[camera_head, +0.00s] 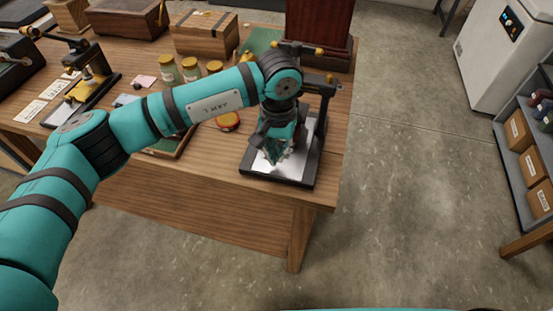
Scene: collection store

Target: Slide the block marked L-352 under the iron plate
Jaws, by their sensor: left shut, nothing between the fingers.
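My left arm reaches across the wooden table (215,205) from the left. My left gripper (274,158) points down, shut and empty, over a bright metal plate (299,161) on the dark base of a stand (326,105) at the table's right front corner. I cannot tell whether the gripper touches the plate, or whether this is the iron plate. No block marked L-352 can be made out; my arm hides part of the tabletop. My right gripper is not in view.
Another dark stand (84,80) is at the left. A shelf with boxes (519,131) and a white cabinet (497,55) are at the right. The floor between is clear.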

